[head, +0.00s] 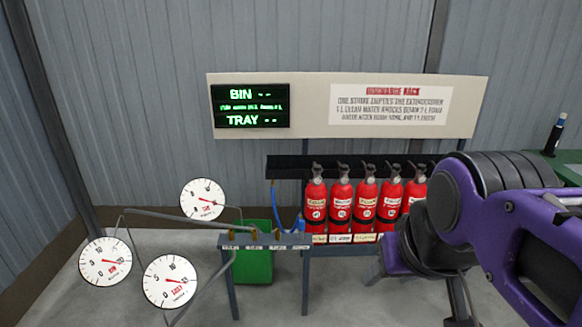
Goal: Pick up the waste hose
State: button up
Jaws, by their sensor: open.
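A thin blue hose (275,204) hangs behind the small grey stand, left of the red extinguishers. It runs down from near the left end of the black rail to a blue part by the stand's top. I cannot tell for sure that this is the waste hose, and its lower end is partly hidden. My purple and black arm fills the right side of the head view. I cannot make out my gripper's fingertips, and no hold on anything shows.
The grey stand (264,240) carries several labelled fittings, with pipes to three round gauges (106,260) on the left. A green bin (254,264) stands behind it. Several red extinguishers (341,200) line the back. A sign board (310,104) hangs above. Floor at lower centre is clear.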

aim_at(301, 225)
jog(key=i, duration=0.55)
jog(key=i+l, duration=0.15)
jog(key=i, duration=0.45)
